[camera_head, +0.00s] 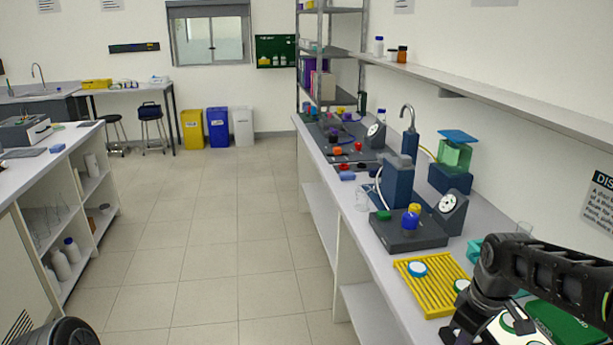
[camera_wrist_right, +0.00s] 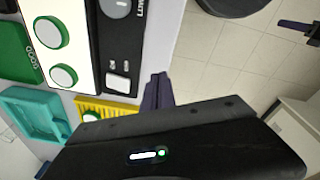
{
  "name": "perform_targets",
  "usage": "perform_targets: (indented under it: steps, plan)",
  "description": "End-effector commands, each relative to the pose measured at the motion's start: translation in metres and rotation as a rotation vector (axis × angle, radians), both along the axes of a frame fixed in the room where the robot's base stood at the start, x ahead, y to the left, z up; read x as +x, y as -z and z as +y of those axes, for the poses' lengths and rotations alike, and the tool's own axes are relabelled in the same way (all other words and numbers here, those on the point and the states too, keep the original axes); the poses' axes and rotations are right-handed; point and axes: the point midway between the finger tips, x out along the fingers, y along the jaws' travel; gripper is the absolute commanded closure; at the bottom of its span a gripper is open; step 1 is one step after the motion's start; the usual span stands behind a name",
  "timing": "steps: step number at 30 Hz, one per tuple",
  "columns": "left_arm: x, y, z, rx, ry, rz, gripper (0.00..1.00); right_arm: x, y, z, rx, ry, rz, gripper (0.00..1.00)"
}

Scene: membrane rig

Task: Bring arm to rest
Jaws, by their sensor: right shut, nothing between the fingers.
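My right arm (camera_head: 540,265) comes in from the right in the head view and reaches over the near end of the right bench. In the right wrist view my right gripper (camera_wrist_right: 157,90) is shut with nothing between its fingers, which lie over the bench edge beside the yellow rack. In the head view its fingertips are hard to make out. A dark bar (camera_wrist_right: 298,27) at the upper right of the right wrist view may be part of my left gripper; its fingers cannot be made out.
Near the right arm are a yellow slotted rack (camera_head: 432,283), a white device (camera_wrist_right: 70,40) with green-rimmed round parts, a green box (camera_head: 572,322) and a teal tray (camera_wrist_right: 38,112). A dark pump stand (camera_head: 408,236) stands farther back. The tiled floor (camera_head: 225,240) is clear.

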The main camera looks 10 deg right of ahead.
Motion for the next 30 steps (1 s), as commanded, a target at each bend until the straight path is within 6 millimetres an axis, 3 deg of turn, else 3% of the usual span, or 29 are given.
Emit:
perform_targets:
  steps: [5, 11, 14, 17, 20, 24, 27, 30]
  plan:
    - [0.001, 0.0, -0.001, -0.001, 0.002, -0.002, 0.64, 0.026, 0.009, 0.01, 0.039, 0.091, -0.118, 1.0]
    - [0.0, 0.001, -0.001, -0.001, 0.002, -0.002, 0.64, 0.056, 0.048, 0.044, 0.138, 0.219, -0.23, 1.0]
    - [0.001, 0.002, -0.001, -0.002, 0.002, -0.002, 0.64, 0.066, 0.087, 0.074, 0.215, 0.302, -0.263, 1.0]
    - [0.001, 0.003, -0.001, -0.002, 0.002, -0.003, 0.64, 0.062, 0.14, 0.115, 0.306, 0.407, -0.265, 1.0]
    - [0.001, 0.005, -0.001, -0.003, 0.002, -0.003, 0.64, 0.037, 0.203, 0.162, 0.388, 0.53, -0.229, 1.0]
    - [0.001, 0.008, -0.001, -0.003, 0.003, -0.005, 0.64, -0.03, 0.278, 0.216, 0.436, 0.662, -0.124, 1.0]
    - [0.001, 0.009, -0.001, -0.003, 0.002, -0.006, 0.64, -0.087, 0.314, 0.244, 0.43, 0.694, -0.026, 1.0]
    - [0.002, 0.01, -0.001, -0.004, 0.002, -0.006, 0.64, -0.135, 0.336, 0.263, 0.41, 0.682, 0.076, 1.0]
